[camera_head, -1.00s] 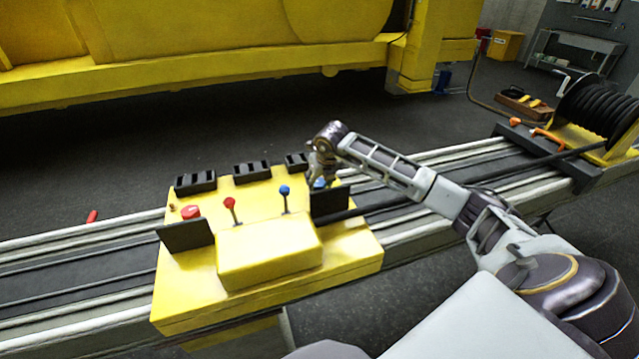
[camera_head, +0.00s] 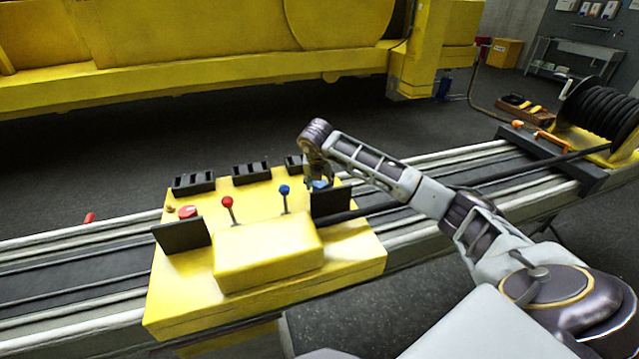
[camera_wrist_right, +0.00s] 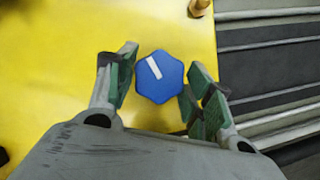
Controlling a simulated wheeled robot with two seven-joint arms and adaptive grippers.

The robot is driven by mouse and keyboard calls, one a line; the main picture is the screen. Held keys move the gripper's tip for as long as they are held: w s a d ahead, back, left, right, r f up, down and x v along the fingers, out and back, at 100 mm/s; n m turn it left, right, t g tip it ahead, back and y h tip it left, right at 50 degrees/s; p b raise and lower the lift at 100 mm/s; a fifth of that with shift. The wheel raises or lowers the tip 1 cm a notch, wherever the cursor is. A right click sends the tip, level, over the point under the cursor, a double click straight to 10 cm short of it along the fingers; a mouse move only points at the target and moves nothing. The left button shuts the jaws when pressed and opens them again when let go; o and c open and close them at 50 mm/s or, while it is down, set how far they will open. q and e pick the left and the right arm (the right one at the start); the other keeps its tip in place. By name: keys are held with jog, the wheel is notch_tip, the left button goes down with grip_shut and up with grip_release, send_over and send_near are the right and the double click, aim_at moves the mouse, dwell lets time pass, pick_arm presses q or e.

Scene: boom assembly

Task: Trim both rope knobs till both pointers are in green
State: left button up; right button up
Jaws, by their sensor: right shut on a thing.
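The blue knob (camera_wrist_right: 159,77) is a hexagon with a white line on top, tilted toward the upper left, in the right wrist view. In the head view, only part of the blue knob (camera_head: 321,184) shows under my right gripper (camera_head: 317,181). My right gripper (camera_wrist_right: 162,82) is shut on the blue knob, one finger on each side. The red knob (camera_head: 188,211) stands at the left of the yellow console (camera_head: 180,300), with no gripper on it. Two dark upright panels (camera_head: 181,236) (camera_head: 331,202) are seen from a side without pointers; no pointer or green zone is visible. My left gripper is out of view.
A red-topped lever (camera_head: 227,202) and a blue-topped lever (camera_head: 285,190) stand between the knobs. Black slotted blocks (camera_head: 193,183) line the console's far edge. A small brass peg (camera_wrist_right: 199,7) is near the blue knob. A black cable reel (camera_head: 598,108) stands at right.

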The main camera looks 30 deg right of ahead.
jog(key=shift+r, duration=0.1)
dwell(0.3)
jog(key=o, duration=1)
jog(key=shift+s+a+r, duration=0.1)
jog(key=shift+r, duration=0.35)
jog(key=v, duration=1.1)
jog(key=shift+r, duration=0.1)
notch_tip(320, 180, up, 9)
jog(key=p, duration=0.9)
